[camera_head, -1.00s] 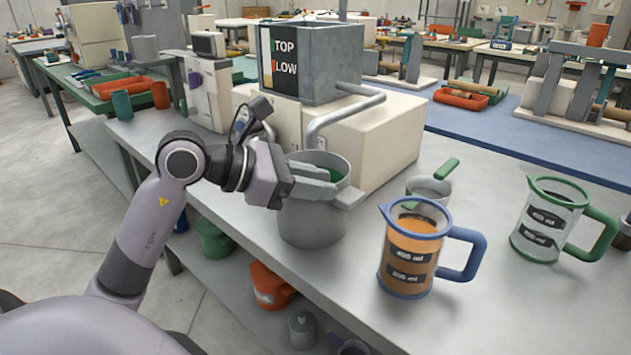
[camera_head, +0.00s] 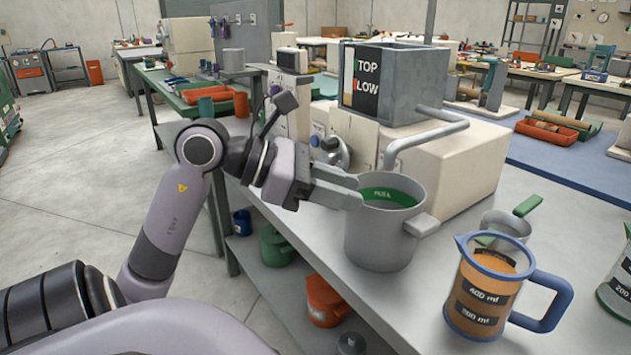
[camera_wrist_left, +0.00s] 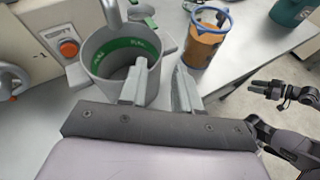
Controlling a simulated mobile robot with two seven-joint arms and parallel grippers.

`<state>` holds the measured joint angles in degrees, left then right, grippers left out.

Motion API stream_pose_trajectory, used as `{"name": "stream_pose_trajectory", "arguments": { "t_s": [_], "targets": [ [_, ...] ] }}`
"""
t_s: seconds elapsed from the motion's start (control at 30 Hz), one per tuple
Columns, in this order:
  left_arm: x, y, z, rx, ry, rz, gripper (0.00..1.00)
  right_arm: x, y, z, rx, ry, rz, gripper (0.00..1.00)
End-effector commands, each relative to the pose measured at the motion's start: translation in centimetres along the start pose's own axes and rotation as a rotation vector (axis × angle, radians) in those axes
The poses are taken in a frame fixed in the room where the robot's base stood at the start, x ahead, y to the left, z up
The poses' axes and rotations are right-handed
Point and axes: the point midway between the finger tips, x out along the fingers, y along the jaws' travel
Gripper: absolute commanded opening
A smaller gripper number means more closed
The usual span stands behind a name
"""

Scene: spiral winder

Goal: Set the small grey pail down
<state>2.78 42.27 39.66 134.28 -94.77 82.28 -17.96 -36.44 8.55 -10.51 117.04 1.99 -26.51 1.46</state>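The small grey pail (camera_head: 380,240) stands upright on the grey bench (camera_head: 425,290), its base appearing to rest on the top. A green band with lettering shows inside its rim, and a side lug sticks out at the right. My left gripper (camera_head: 350,195) is at the pail's left rim in the head view. In the left wrist view its two fingers (camera_wrist_left: 162,85) are spread with a clear gap; one overlaps the image of the pail (camera_wrist_left: 100,75). Whether a finger touches the pail is unclear. My right gripper (camera_wrist_left: 264,90) shows only in the left wrist view, off the bench, fingers apart.
A cream machine (camera_head: 450,155) with a grey hopper (camera_head: 405,85) and bent pipe stands behind the pail. A blue-handled jug (camera_head: 490,290) and a small grey pot (camera_head: 508,223) with a green handle stand to the right. The bench's front edge is close.

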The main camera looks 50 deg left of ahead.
Motion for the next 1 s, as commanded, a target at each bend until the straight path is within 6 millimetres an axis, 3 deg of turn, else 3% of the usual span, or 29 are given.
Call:
{"name": "stream_pose_trajectory", "arguments": {
  "t_s": [0.33, 1.0],
  "targets": [
    [-3.5, 0.0, 0.0, 0.001, 0.000, 0.001, 0.32, 0.2, 0.0, 0.1, -0.001, 0.002, 0.000, 0.43],
    [-3.9, 0.0, 0.0, 0.001, 0.000, 0.000, 0.32, 0.1, 0.1, 0.1, -0.005, 0.001, -0.001, 0.43]
  ]
}}
